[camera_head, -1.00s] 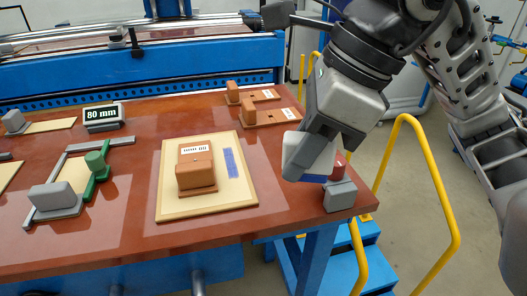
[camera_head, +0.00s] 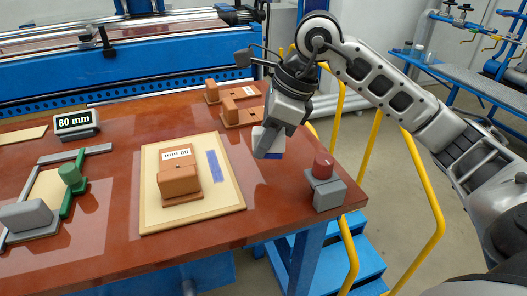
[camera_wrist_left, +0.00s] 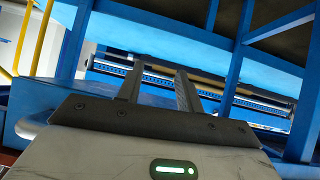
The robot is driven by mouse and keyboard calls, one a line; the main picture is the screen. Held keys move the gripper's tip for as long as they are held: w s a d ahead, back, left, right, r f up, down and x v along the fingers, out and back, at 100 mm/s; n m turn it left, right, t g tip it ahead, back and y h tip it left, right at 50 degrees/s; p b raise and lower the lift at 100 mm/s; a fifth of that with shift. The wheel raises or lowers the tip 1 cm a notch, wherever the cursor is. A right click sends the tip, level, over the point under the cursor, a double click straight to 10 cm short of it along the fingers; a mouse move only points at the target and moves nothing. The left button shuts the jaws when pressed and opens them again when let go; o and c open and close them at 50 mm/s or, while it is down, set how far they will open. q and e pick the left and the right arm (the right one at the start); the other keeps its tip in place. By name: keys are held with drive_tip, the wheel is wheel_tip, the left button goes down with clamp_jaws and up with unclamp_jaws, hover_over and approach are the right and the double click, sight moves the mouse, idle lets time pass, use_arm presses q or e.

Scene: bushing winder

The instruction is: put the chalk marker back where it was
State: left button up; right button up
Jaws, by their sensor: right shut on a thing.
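My right gripper (camera_head: 277,128) is shut on a small white block with a blue lower edge, which looks like the chalk marker (camera_head: 267,142). It holds the block over the right part of the brown table, and the fingers partly hide it. I cannot tell the gap beneath it. A cream board (camera_head: 228,199) left of it carries a blue strip (camera_head: 218,165) and a brown block (camera_head: 178,180) with a white label. My left gripper (camera_wrist_left: 158,88) shows only in the left wrist view, its two fingers apart with nothing between them, below blue framework.
A grey block with a red knob (camera_head: 327,190) stands near the table's right edge. Two brown blocks (camera_head: 240,114) sit at the back right. An 80 mm display (camera_head: 76,122) and a green-and-grey fixture (camera_head: 70,175) are at left. Yellow rails (camera_head: 420,180) rise beyond the table.

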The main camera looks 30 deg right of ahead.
drive_tip(key=shift+w+d+f, duration=0.1)
drive_tip(key=shift+w+f, duration=0.1)
drive_tip(key=shift+f, duration=0.8)
drive_tip(key=shift+w+d+f, duration=0.1)
drive_tip(key=shift+w+f, duration=0.05)
drive_tip(key=shift+f, duration=0.8)
drive_tip(key=shift+f, duration=0.2)
drive_tip(key=o, duration=1)
drive_tip(key=shift+c, duration=0.2)
drive_tip(key=shift+r+p, duration=0.3)
drive_tip(key=shift+p, duration=0.05)
drive_tip(key=v, duration=1.1)
drive_tip(key=shift+r, duration=0.4)
